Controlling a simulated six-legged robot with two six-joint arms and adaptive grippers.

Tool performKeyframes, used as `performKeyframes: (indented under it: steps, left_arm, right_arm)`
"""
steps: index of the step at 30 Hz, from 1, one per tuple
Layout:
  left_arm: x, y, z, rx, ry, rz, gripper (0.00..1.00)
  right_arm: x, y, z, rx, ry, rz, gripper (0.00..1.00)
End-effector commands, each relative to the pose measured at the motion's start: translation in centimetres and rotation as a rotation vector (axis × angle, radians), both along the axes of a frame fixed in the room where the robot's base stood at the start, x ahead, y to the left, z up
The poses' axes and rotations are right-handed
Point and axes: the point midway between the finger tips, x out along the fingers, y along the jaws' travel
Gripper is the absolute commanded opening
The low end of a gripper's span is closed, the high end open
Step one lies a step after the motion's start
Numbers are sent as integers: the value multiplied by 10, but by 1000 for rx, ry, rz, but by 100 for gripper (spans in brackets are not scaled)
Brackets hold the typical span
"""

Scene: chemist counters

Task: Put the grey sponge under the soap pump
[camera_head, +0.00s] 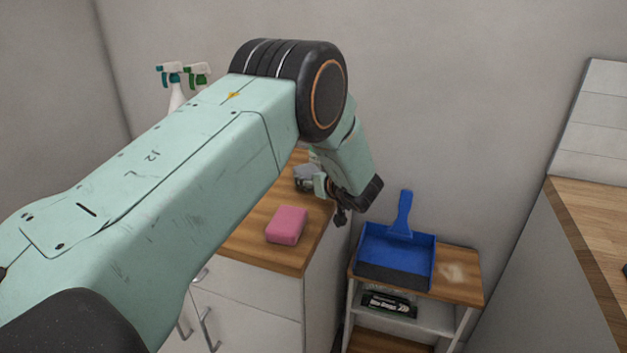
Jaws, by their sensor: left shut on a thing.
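My left arm crosses the view from the left, and my left gripper (324,188) is over the right edge of the wooden counter (288,255). A grey thing, apparently the grey sponge (304,176), is at its fingers. The gripper is shut on it; the arm and wrist hide part of the grip. I cannot tell whether the sponge touches the counter. No soap pump can be made out; my arm covers much of the counter. My right gripper is not in view.
A pink sponge (287,225) lies near the counter's front right. Spray bottles (177,94) stand behind my arm. A low shelf (456,283) at right holds a blue dustpan (396,258) and a dark box (389,304). Another counter (600,235) stands far right.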

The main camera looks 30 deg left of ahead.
Motion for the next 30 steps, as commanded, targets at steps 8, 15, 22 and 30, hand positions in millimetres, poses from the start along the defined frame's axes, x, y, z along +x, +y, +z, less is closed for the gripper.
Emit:
performKeyframes:
  steps: [8,15,22,30]
  left_arm:
    - [0,0,-1,0,0,0,43]
    - [0,0,-2,0,0,0,73]
    - [0,0,-2,0,0,0,82]
    - [0,0,3,0,-1,0,82]
  right_arm:
    - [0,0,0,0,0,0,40]
    - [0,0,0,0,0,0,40]
    - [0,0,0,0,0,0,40]
    - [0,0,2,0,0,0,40]
